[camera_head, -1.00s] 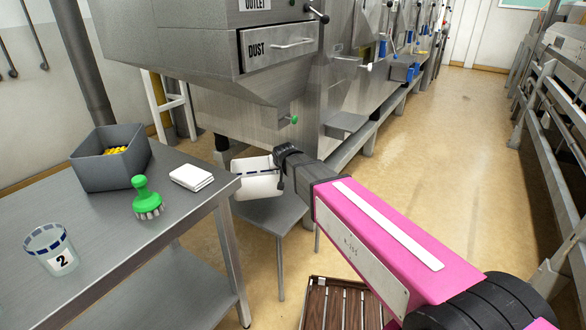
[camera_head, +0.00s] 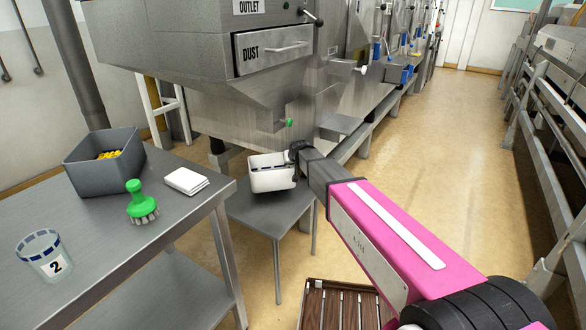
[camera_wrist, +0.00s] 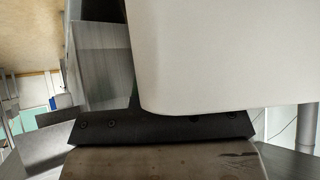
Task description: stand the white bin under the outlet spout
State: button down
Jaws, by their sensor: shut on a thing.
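The white bin (camera_head: 270,176) is at the far part of a small grey stand, just below the hopper's outlet spout (camera_head: 270,120) with its green knob. Its open top faces up and it looks close to upright. I cannot tell whether its base touches the stand. My gripper (camera_head: 296,156) is shut on the bin's right side; the fingertips are mostly hidden. In the wrist view the bin's pale wall (camera_wrist: 225,50) fills the upper right, close to the dark gripper body.
The small grey stand (camera_head: 270,220) is bare in front. The steel table (camera_head: 90,245) at left holds a grey crate (camera_head: 82,174) of yellow pieces, a green brush (camera_head: 139,203), white cloths (camera_head: 186,181) and a cup marked 2 (camera_head: 44,255). A slatted wooden crate (camera_head: 340,305) sits below my arm.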

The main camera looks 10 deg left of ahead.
jog(key=shift+w+f, duration=0.2)
jog(key=shift+f, duration=1.7)
jog(key=c, duration=1.3)
grip_release()
jog(key=v, duration=1.2)
jog(key=s+d+f+m+g+h, duration=0.1)
jog(key=s+d+f+g, duration=0.1)
jog(key=s+d+f, duration=0.2)
jog(key=s+d+f+m+g+h, duration=0.1)
jog(key=s+d+f+m+g, duration=0.1)
jog(key=s+d, duration=0.9)
jog(key=s+d+f+m+g+h, duration=0.1)
jog(key=s+d+f+g, duration=0.3)
jog(key=d, duration=1.4)
jog(key=s+f, duration=0.1)
jog(key=s, duration=0.3)
jog(key=shift+d+f+m+h, duration=0.3)
jog(key=shift+d, duration=0.1)
jog(key=shift+s, duration=0.15)
